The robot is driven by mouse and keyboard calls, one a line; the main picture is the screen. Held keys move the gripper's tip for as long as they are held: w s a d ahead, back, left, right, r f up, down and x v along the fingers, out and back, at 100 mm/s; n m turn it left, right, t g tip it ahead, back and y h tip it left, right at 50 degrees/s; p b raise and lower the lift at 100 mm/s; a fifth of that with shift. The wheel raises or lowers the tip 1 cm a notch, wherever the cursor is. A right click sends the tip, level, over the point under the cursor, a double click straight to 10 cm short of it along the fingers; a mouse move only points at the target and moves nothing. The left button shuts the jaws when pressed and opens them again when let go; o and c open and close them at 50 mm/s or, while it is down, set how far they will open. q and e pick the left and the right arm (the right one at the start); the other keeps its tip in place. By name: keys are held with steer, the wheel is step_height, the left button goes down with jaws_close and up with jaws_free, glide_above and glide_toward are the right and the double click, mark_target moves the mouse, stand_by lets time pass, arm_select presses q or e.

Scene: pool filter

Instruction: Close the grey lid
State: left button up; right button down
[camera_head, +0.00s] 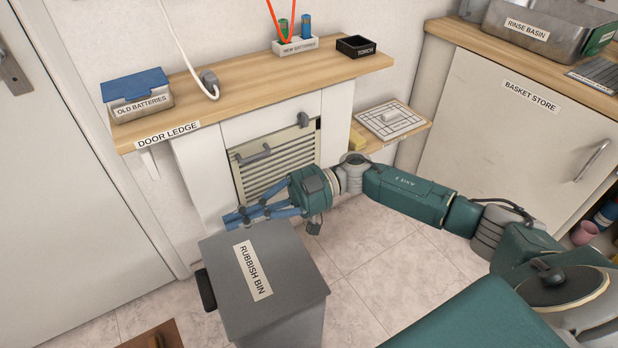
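The grey rubbish bin stands at the lower middle, with a flat grey lid (285,268) on top that carries the label RUBBISH BIN. The lid appears to lie level on the bin; any gap at its far side is hidden. My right gripper (234,218) has blue fingers and is just beyond the lid's far edge, pointing left. It looks empty, and its fingertips lie close together at this angle, so their opening is unclear. Whether it touches the lid cannot be told. My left gripper is not in view.
A louvred panel (275,165) is behind the gripper, under the wooden door ledge (240,88). The ledge holds an old batteries box (137,100), a new batteries holder (295,46) and a torch box (358,46). Tiled floor (385,250) is clear right of the bin.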

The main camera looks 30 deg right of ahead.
steer(key=d, duration=1.1)
steer(key=shift+d+r, duration=0.15)
steer(key=shift+d, duration=0.15)
steer(key=shift+s, duration=0.1)
